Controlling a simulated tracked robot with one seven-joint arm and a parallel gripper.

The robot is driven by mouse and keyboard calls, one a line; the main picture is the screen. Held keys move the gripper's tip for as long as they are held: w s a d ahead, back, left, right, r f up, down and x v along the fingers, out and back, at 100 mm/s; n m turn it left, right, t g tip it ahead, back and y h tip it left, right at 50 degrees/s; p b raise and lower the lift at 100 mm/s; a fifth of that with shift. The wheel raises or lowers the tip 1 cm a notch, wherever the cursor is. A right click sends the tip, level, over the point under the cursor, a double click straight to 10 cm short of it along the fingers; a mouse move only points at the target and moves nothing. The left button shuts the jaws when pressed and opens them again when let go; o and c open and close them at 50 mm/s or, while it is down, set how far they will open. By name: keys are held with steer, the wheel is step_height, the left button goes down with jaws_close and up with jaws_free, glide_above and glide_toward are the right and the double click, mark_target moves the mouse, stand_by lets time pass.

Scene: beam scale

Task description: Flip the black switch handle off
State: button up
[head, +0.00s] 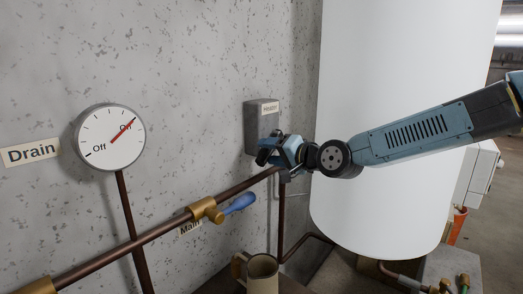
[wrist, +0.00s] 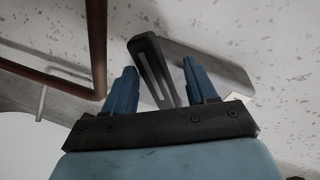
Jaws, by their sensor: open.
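The switch is a grey box (head: 259,118) on the concrete wall, with a label reading "Heater". It also shows in the wrist view (wrist: 212,63), upper right. Its black handle (wrist: 150,62) is a slotted dark lever that sticks out from the box. My gripper (wrist: 158,76) is open, with one blue finger on each side of the handle. I cannot tell whether either finger touches it. In the head view my gripper (head: 280,150) is at the lower front of the box and hides most of the handle.
A white tank (head: 400,70) stands right behind my arm. Copper pipes (head: 130,245) run below, with a blue-handled valve (head: 239,203) labelled "Main". A mug (head: 263,274) stands at bottom centre. A gauge (head: 109,138) and "Drain" sign (head: 30,152) are on the left.

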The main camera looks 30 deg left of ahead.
steer(key=shift+d, duration=0.1)
steer(key=v, duration=1.3)
steer(key=shift+d, duration=0.35)
